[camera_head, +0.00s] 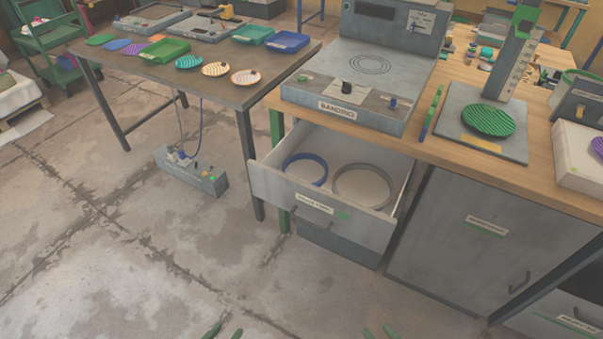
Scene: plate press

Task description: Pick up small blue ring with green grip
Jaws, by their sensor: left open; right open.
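A small blue ring (305,183) lies in the left part of an open drawer (322,207) under the worktop. A larger grey ring (362,205) lies to its right in the same drawer. I cannot make out a green grip on the blue ring. My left gripper (224,333) is at the bottom edge of the view, with only its green fingertips showing, open and empty. My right gripper (379,332) is at the bottom edge further right, also open with green fingertips. Both are well apart from the drawer.
A grey machine (352,88) stands on the worktop above the drawer. A closed cabinet (475,235) is to the drawer's right. A dark table (150,68) with trays and striped discs stands at left, a control box (190,172) on the floor below. The foreground floor is clear.

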